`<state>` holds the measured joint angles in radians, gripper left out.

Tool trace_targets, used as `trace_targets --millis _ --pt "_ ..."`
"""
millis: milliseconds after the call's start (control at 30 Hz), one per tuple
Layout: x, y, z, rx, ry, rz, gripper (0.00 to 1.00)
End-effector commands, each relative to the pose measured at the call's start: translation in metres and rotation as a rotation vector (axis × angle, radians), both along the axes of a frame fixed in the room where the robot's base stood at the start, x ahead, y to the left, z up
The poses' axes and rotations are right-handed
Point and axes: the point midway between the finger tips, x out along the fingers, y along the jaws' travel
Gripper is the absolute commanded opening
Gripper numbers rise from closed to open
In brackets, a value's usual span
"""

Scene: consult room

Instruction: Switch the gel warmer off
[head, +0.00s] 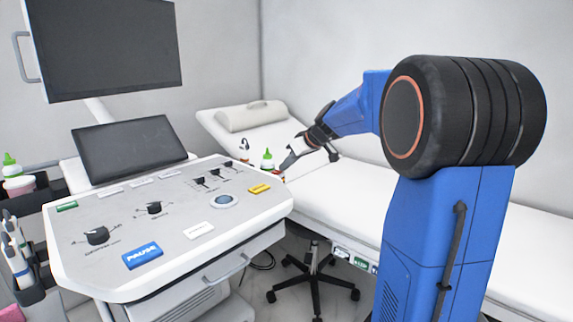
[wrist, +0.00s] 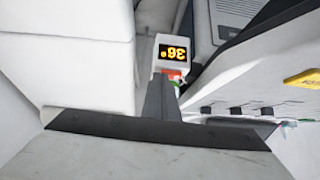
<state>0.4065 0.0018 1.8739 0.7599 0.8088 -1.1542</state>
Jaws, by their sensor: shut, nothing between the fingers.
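The gel warmer (wrist: 172,52) shows in the wrist view as a small white box. Its lit orange display appears upside down and seems to read 36°. A small red-orange part (wrist: 172,74) is at the box's lower edge, partly hidden by my gripper, so its switch position cannot be told. My gripper (wrist: 164,80) is shut and empty, its tip at or just in front of that part; contact cannot be told. In the head view my gripper (head: 284,165) is beyond the console's far right corner, beside a green-capped bottle (head: 267,160). The warmer is mostly hidden there.
The console (head: 180,232) with knobs and a blue PAUSE key stands at the left, under a dark screen (head: 130,148) and a large monitor (head: 105,45). A white couch (head: 345,200) runs behind my arm. A wheeled stool base (head: 313,275) stands on the floor.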

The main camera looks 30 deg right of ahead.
Motion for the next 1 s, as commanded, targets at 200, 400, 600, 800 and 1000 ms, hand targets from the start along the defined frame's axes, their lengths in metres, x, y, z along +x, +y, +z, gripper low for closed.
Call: trace_targets --millis 200,400,600,800,1000 --pt "0.000 -0.001 -0.003 0.028 0.011 0.000 0.00" --pt "0.000 0.001 -0.002 0.027 0.011 0.001 0.00" --pt "-0.002 0.008 0.001 0.027 0.011 0.002 0.00" --pt "-0.004 0.013 0.004 0.027 0.010 0.001 0.00" --pt "-0.005 0.013 0.004 0.027 0.010 0.000 0.00"
